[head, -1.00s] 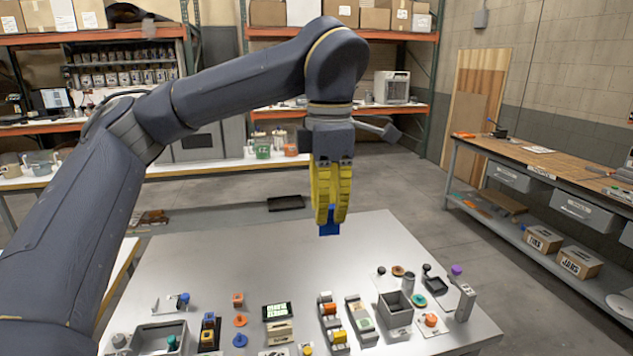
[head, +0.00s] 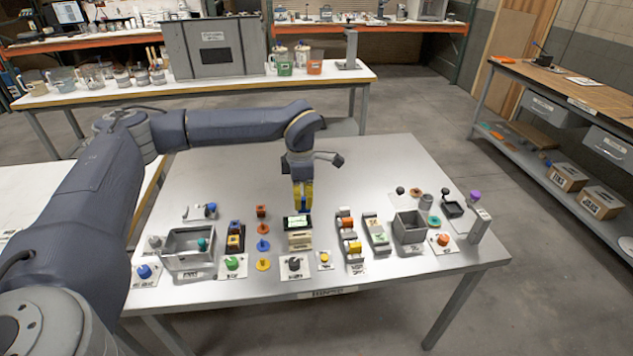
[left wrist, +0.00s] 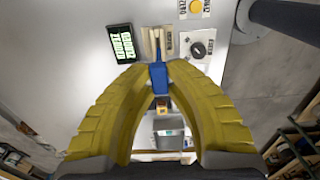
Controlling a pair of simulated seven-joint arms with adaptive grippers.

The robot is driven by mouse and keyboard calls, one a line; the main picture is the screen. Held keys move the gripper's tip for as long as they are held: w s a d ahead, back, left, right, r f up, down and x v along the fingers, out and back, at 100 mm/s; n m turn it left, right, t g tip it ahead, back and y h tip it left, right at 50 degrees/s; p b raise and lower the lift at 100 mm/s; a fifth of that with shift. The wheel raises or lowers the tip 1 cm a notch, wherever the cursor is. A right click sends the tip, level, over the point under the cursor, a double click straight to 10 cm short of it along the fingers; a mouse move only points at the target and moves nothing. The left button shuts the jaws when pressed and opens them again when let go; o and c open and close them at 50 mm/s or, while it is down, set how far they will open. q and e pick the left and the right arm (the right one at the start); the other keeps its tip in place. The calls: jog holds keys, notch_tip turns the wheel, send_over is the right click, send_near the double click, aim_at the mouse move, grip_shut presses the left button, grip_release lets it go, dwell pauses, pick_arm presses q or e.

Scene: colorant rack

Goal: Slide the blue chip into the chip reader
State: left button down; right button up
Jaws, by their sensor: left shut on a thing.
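My left gripper (head: 303,197) is shut on the blue chip (head: 303,208), with its yellow fingers pointing down. The gripper and chip appear just behind the reader's screen in the head view. The chip reader is a cream block (head: 299,240) with a dark screen (head: 298,224) showing green text. In the left wrist view, the blue chip (left wrist: 158,76) sticks out between the yellow fingertips. Its tip appears close to the end of the cream reader block (left wrist: 155,44); I cannot tell whether they touch. The screen (left wrist: 121,43) lies left of the block. My right gripper is out of view.
A dark knob on a white plate (head: 294,266) and a yellow button (head: 324,260) stand in front. Orange and blue pegs (head: 263,244) stand left, rocker switches (head: 347,233) right. A grey bin (head: 410,227) is farther right. The table's back half is clear.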

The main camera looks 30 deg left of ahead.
pick_arm(q)
jog(key=shift+s+a+f, duration=0.1)
jog(key=shift+a+f, duration=0.35)
jog(key=shift+f, duration=0.2)
jog(key=shift+s+a+f, duration=0.1)
jog(key=shift+a+f, duration=0.3)
jog(key=shift+f, duration=0.25)
jog(key=shift+f, duration=2.9)
jog(key=shift+f, duration=2.1)
jog(key=c, duration=1.3)
grip_release()
